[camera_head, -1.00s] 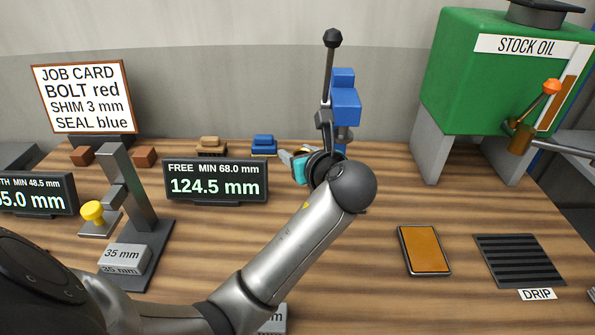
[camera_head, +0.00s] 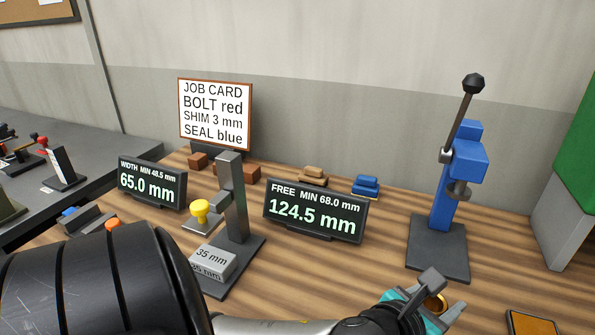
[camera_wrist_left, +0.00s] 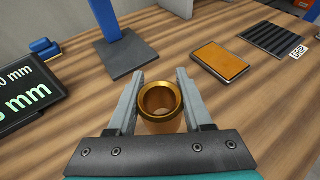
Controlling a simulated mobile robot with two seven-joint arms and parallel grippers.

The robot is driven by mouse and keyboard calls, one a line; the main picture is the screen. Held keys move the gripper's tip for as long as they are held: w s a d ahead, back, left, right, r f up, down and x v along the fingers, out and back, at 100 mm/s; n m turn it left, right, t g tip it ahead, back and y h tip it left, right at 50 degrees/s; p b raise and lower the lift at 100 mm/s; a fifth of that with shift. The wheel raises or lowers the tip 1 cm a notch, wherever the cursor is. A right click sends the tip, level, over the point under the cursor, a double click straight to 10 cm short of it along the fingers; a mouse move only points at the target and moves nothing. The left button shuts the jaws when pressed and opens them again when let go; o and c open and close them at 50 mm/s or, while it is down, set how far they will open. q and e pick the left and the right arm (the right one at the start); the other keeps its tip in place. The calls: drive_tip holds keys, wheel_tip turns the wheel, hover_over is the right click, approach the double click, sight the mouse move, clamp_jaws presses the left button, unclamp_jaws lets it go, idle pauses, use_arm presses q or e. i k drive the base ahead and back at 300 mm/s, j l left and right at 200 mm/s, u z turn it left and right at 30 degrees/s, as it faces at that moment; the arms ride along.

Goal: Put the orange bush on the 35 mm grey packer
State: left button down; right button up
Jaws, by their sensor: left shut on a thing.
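My left gripper (camera_head: 435,299) is at the lower right of the head view. It is shut on the orange bush (camera_head: 435,303), a bronze-coloured ring. In the left wrist view the bush (camera_wrist_left: 160,104) sits upright between the two grey fingers, its open bore facing the camera. The 35 mm grey packer (camera_head: 212,262) lies on the dark base of the gauge stand (camera_head: 236,205), left of my gripper and well apart from it. My right gripper is not in view.
The display reading 124.5 mm (camera_head: 315,210) stands between the packer and the blue press (camera_head: 455,190). Another display (camera_head: 152,184) is further left. An orange-topped pad (camera_wrist_left: 220,61) lies right of the gripper. Blue blocks (camera_head: 366,187) sit behind.

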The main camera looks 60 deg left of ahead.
sight(213, 255)
drive_tip(key=k+j+z, duration=0.15)
drive_tip(key=k+j, duration=0.2)
drive_tip(key=k+j+z, duration=0.1)
drive_tip(key=k+j, duration=0.2)
drive_tip(key=k, duration=0.15)
drive_tip(key=k+j+z, duration=0.15)
drive_tip(key=k, duration=0.25)
drive_tip(key=k+j+z, duration=0.15)
drive_tip(key=k+j, duration=0.15)
drive_tip(key=k+j+z, duration=0.1)
drive_tip(key=k, duration=0.45)
